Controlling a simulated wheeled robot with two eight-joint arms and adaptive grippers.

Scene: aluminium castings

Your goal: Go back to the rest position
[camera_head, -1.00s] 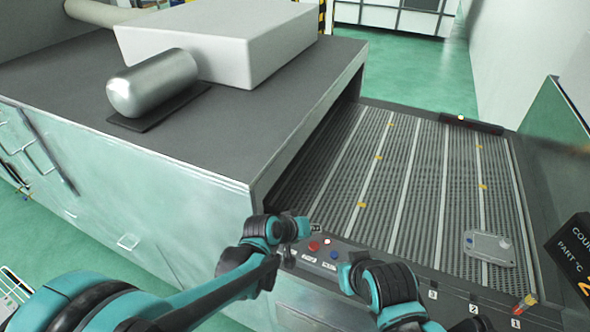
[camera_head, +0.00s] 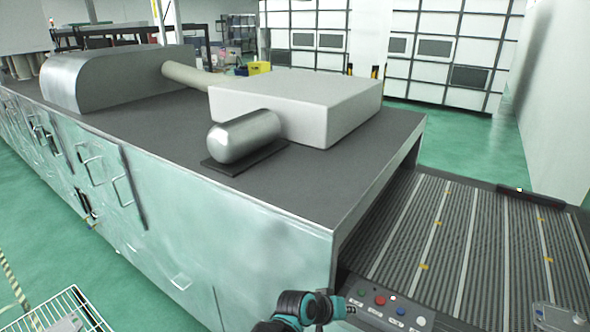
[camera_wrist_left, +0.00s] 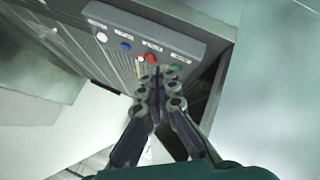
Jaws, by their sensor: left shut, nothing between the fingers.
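My left gripper (camera_head: 338,307) shows at the bottom of the head view, beside the front corner of the grey machine and close to the button panel (camera_head: 388,306). In the left wrist view its dark fingers (camera_wrist_left: 160,74) are shut with nothing between them. Their tips appear in front of the panel (camera_wrist_left: 145,38) with its red, blue and green buttons; I cannot tell the exact gap. My right gripper is out of view.
The large machine (camera_head: 250,245) fills the middle, with a white box (camera_head: 330,105) and a metal cylinder (camera_head: 245,137) on top. A slatted conveyor (camera_head: 450,245) lies right, carrying a grey casting (camera_head: 558,318). A wire basket (camera_head: 85,305) stands bottom left. Green floor is open at left.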

